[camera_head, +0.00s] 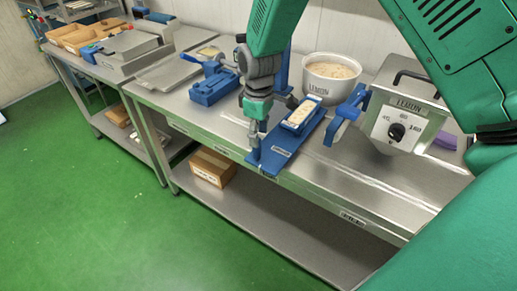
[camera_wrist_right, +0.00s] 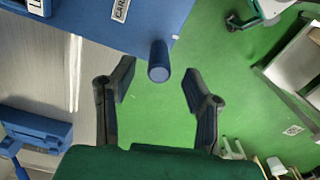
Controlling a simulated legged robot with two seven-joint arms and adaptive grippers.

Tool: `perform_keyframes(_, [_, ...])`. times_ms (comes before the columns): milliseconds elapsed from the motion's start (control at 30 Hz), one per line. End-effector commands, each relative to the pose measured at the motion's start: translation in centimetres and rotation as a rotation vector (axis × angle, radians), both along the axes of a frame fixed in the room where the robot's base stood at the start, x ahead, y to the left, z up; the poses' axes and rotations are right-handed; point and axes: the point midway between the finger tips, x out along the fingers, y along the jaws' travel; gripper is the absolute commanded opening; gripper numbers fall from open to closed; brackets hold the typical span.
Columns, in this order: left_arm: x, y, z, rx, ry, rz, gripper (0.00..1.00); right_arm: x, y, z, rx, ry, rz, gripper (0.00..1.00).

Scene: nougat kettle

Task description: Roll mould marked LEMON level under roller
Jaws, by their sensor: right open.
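My right gripper (camera_head: 257,146) points down at the near left end of a blue board (camera_head: 270,161) on the steel bench. In the wrist view its two fingers (camera_wrist_right: 159,84) are open, with a blue round peg (camera_wrist_right: 158,62) between their tips; I cannot tell whether they touch it. The board's label is too small in the head view; the wrist view shows a cut-off "CARA" label (camera_wrist_right: 121,10). No roller is clearly seen. My left gripper is not in view.
A bowl marked LEMON (camera_head: 331,77) stands behind the board. A blue fixture (camera_head: 213,88) is left. A cardboard box (camera_head: 212,166) sits on the lower shelf.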

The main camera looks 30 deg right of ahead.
Motion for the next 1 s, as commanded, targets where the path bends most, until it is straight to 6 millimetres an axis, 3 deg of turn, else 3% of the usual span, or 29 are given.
perform_keyframes(100, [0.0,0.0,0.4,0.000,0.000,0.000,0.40,-0.1,0.0,-2.5,0.000,0.004,0.001,0.43])
perform_keyframes(300, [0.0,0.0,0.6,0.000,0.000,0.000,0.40,-0.1,-0.1,-5.4,0.001,0.001,-0.001,0.43])
perform_keyframes(733, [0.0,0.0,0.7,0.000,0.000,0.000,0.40,0.0,-0.1,-6.6,0.001,-0.002,0.000,0.43])
perform_keyframes(767, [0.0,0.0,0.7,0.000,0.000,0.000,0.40,0.0,-0.1,-6.6,0.001,-0.002,0.000,0.39])
perform_keyframes(867, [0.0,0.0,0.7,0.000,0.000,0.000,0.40,0.0,-0.1,-6.6,0.001,-0.001,0.000,0.04])
perform_keyframes(1000, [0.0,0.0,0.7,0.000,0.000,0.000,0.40,0.0,-0.1,-6.6,0.001,-0.002,0.000,0.00])
